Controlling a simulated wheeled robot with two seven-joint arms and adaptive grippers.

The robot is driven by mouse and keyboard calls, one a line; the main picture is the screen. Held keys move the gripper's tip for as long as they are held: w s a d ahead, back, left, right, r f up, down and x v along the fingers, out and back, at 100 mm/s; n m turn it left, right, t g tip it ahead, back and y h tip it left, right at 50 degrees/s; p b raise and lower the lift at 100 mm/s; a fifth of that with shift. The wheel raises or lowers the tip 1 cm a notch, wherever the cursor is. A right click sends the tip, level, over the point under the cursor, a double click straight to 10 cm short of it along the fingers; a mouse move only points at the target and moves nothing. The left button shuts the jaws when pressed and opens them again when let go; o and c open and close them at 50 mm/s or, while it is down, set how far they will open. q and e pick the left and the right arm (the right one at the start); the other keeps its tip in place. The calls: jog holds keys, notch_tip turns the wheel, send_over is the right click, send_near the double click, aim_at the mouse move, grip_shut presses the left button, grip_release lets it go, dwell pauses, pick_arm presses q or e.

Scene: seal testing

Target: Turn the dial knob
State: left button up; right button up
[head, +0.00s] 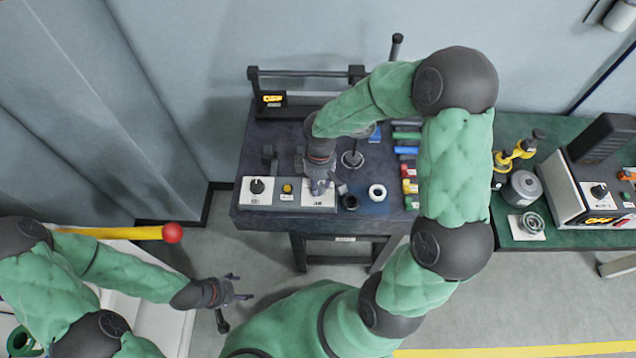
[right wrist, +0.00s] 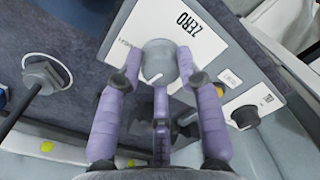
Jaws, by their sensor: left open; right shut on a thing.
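In the head view my right gripper (head: 320,186) points down onto the right end of the control box (head: 303,204) and hides the knob there. A black knob (head: 257,186) and a yellow button (head: 287,188) show on the box's left and middle. My left gripper (head: 238,290) is open and empty, away from the box.
The dark workbench (head: 275,135) holds a black ring (head: 351,203), a white ring (head: 377,192) and several coloured blocks. A green bench (head: 520,240) with a white instrument (head: 570,190) stands to the right. A yellow bar with a red ball (head: 172,233) is near my left arm.

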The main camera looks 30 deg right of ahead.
jog(key=m, duration=0.1)
jog(key=m+b, duration=0.1)
jog(key=m, duration=0.1)
jog(key=m+b, duration=0.1)
jog(key=m, duration=0.1)
jog(key=shift+s+f, duration=0.3)
jog(key=shift+s, duration=0.05)
jog(key=shift+s+a+m+b, duration=0.1)
jog(key=shift+m+b, duration=0.9)
jog(key=shift+m, duration=1.4)
jog(key=o, duration=1.1)
jog(key=shift+o, duration=0.2)
jog(key=shift+r, duration=0.15)
